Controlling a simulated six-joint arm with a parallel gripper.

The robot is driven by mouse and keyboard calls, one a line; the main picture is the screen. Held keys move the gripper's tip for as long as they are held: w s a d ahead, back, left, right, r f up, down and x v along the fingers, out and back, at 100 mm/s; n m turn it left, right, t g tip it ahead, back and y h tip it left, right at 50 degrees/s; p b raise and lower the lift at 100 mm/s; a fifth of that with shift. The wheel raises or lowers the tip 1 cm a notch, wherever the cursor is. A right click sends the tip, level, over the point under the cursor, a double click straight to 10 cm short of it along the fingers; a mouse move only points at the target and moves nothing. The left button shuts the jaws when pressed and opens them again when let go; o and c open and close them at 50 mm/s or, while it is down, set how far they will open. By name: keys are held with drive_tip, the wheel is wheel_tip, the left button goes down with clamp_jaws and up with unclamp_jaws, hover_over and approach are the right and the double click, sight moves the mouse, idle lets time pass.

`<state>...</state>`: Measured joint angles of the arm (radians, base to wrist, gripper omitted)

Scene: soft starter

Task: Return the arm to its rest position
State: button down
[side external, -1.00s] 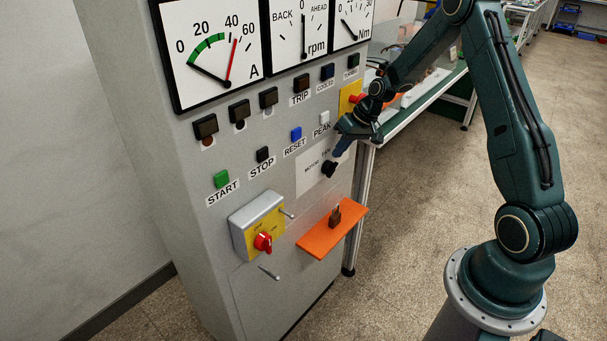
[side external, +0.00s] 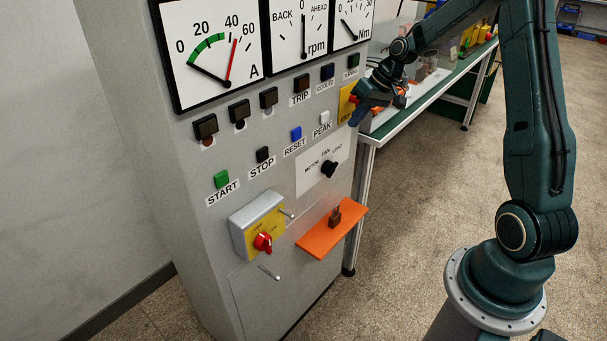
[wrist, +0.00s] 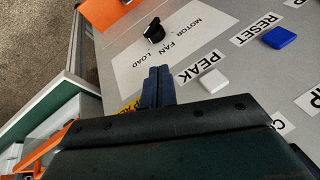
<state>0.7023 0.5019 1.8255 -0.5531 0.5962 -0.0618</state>
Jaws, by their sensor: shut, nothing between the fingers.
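My gripper (side external: 355,119) is in front of the right edge of the grey cabinet (side external: 200,280), a little above the MOTOR FAN LOAD plate (side external: 312,172). Its fingers show in the wrist view (wrist: 157,88), shut together with nothing between them. The black selector knob (side external: 329,169) on the plate stands clear of the fingers. It also shows in the wrist view (wrist: 154,32), beyond the fingertips. The white PEAK button (side external: 325,117) is left of the gripper. My arm partly hides the yellow plate (side external: 346,103) at the cabinet's edge.
An orange shelf (side external: 318,244) with a padlock (side external: 335,217) juts out below the plate. A switch box with a red knob (side external: 263,242) is on its left. A green-topped bench (side external: 420,105) stands behind my arm. The floor (side external: 420,210) right of the cabinet is clear.

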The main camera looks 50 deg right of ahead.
drive_tip(key=shift+v, duration=0.85)
drive_tip(key=shift+d, duration=0.15)
drive_tip(key=s+a+r+n+h, duration=0.1)
drive_tip(key=s+a+r, duration=0.3)
drive_tip(key=a+r, duration=0.25)
drive_tip(key=s+a+r+n+h, duration=0.1)
drive_tip(key=s+a+r, duration=0.4)
drive_tip(key=a, duration=0.3)
drive_tip(key=s+a, duration=0.3)
drive_tip(key=s, duration=0.5)
drive_tip(key=s+a+r+n+t+h, duration=0.1)
drive_tip(key=s+a, duration=0.3)
drive_tip(key=s, duration=0.4)
drive_tip(key=shift+a, duration=0.2)
